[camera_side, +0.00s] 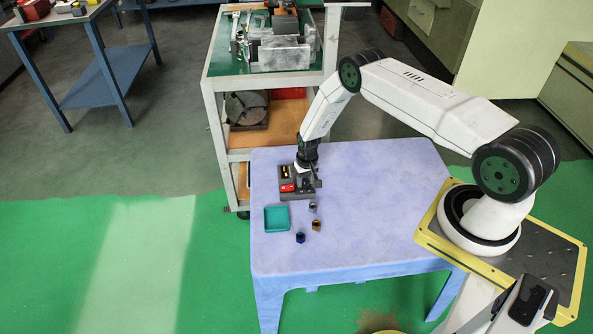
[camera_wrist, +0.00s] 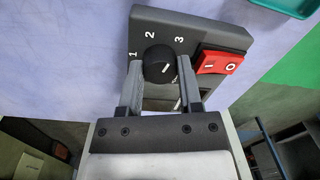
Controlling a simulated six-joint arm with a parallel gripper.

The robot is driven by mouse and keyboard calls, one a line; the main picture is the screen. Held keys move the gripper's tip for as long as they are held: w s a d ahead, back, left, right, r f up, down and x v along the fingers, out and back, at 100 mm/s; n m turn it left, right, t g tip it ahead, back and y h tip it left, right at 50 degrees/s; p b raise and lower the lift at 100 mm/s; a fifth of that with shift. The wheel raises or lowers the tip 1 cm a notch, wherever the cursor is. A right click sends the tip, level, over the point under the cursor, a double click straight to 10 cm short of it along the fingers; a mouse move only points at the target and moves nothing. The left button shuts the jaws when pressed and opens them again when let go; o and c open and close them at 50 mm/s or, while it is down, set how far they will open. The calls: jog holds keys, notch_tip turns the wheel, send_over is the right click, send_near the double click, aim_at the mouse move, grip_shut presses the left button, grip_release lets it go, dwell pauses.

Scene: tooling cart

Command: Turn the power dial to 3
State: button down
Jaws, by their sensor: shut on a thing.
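The power dial (camera_wrist: 160,60) is a round black knob on a dark grey control box (camera_wrist: 213,32), marked 1, 2 and 3 in white. A short white line shows on the knob's face; I cannot tell for sure which number it points to. My gripper (camera_wrist: 161,66) is shut on the knob, one finger on each side. The fingers hide part of the box face. In the side view, the box (camera_side: 297,194) sits at the table's back left, with my gripper (camera_side: 306,172) over it and the knob hidden.
A red rocker switch (camera_wrist: 218,63) is on the box, close to the right finger. A teal tray (camera_side: 277,219) lies in front of the box. Small grey (camera_side: 312,207), gold (camera_side: 316,225) and blue (camera_side: 300,237) pieces stand nearby. The table's right side is clear.

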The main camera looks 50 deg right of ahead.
jog(key=shift+m, duration=1.5)
